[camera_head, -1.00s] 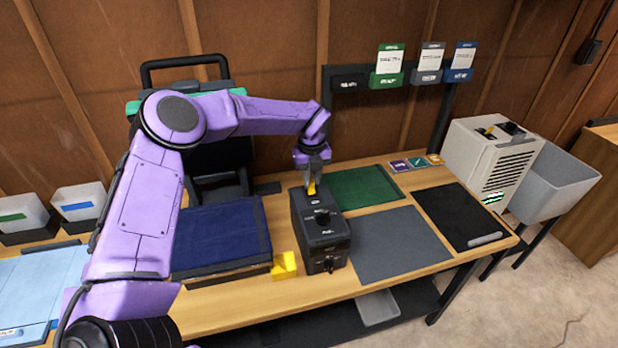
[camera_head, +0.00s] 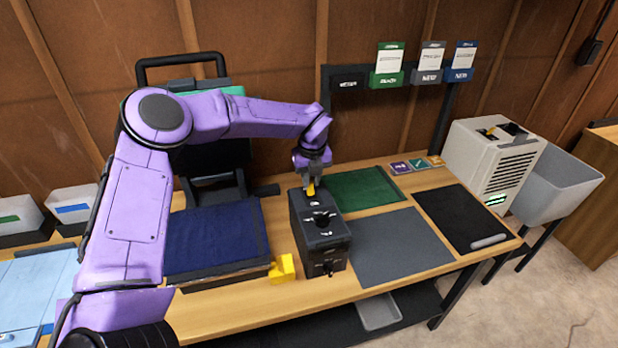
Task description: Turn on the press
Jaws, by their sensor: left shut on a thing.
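The press (camera_head: 205,157) stands at the back left of the bench, with a black frame and handle, mostly behind my purple left arm. A black control box (camera_head: 319,242) stands on the bench to its right, with a knob on top and a small yellow switch (camera_head: 311,190) at its back top edge. My left gripper (camera_head: 312,184) points down at that switch and is shut on it. The fingertips partly hide the switch, and I cannot tell which way it is set. My right gripper is not in view.
A dark blue cloth (camera_head: 215,237) lies in front of the press, with a yellow block (camera_head: 283,268) at its corner. Green (camera_head: 362,190), grey (camera_head: 400,247) and black (camera_head: 466,218) mats lie right of the box. A beige machine (camera_head: 490,165) and a grey bin (camera_head: 556,182) stand at the right.

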